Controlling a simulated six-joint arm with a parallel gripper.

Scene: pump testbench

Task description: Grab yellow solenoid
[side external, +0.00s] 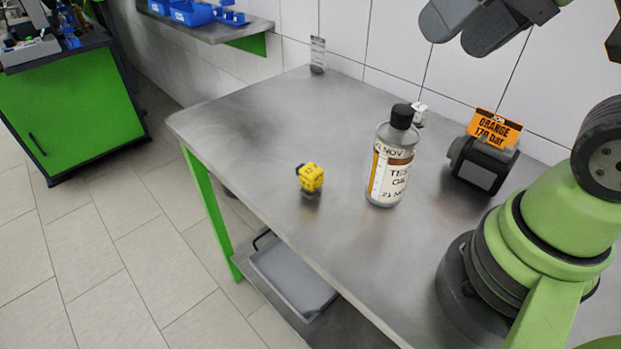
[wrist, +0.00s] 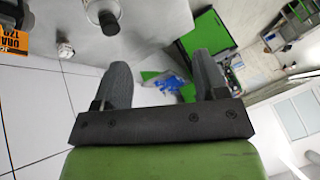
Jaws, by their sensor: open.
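The yellow solenoid (side external: 311,178) is a small yellow block with a dark connector on its left side and a dark lower part. It stands on the grey metal table, left of the oil bottle. My gripper (side external: 453,37) is at the top right of the side view, high above the table and well away from the solenoid. Its two grey fingers are apart with nothing between them. The open fingers also show in the wrist view (wrist: 163,70). I cannot make out the solenoid clearly in the wrist view.
A black-capped oil bottle (side external: 391,163) stands right of the solenoid. A dark block (side external: 480,164) with an orange sign (side external: 494,128) and a small white part (side external: 419,115) are behind it. The table (side external: 235,125) is clear left of the solenoid. A tray (side external: 290,276) lies below.

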